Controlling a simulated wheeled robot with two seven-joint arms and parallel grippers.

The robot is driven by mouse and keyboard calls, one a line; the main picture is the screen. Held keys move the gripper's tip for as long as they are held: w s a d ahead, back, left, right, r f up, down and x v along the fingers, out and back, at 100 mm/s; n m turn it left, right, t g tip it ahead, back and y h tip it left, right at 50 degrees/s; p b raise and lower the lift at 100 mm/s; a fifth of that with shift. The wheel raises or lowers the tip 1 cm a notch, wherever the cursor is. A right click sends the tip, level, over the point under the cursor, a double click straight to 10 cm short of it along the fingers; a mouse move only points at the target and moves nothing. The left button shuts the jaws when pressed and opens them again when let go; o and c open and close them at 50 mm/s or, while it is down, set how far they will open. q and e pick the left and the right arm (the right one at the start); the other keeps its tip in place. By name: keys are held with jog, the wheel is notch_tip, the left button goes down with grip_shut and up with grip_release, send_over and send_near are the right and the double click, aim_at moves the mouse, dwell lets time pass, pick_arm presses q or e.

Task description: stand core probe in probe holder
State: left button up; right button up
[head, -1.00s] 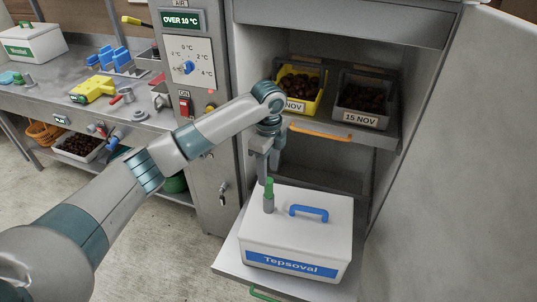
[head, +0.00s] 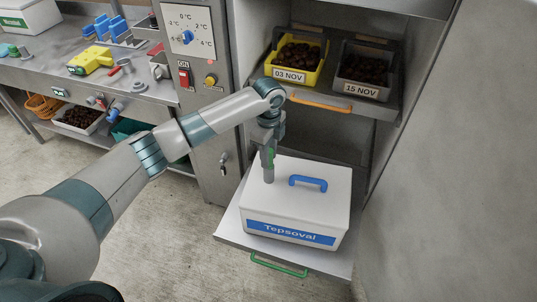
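A green-handled piece (head: 271,154), which may be the core probe, stands upright above a short grey cylinder (head: 268,174), which may be the probe holder, on the lid of the white "Tepsoval" box (head: 325,205). My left gripper (head: 270,152) points down with its fingers around the green handle. Its fingers partly hide the handle, and I cannot tell whether they are closed on it. My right gripper is out of view.
The box stands on a pulled-out shelf (head: 230,228) with a green handle (head: 278,266). Above, a yellow crate (head: 317,75) and a grey crate (head: 385,92) hold chestnuts. The steel cabinet door (head: 455,160) stands at right. A cluttered bench (head: 40,88) is at left.

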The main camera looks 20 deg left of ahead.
pick_arm(q)
grip_shut()
jog(key=shift+r+p, duration=0.6)
jog(key=shift+p, duration=0.3)
dwell(0.4)
jog(key=shift+c, duration=0.4)
grip_release()
grip_shut()
jog(key=shift+r+p, duration=3.15)
jog(key=shift+p, duration=0.25)
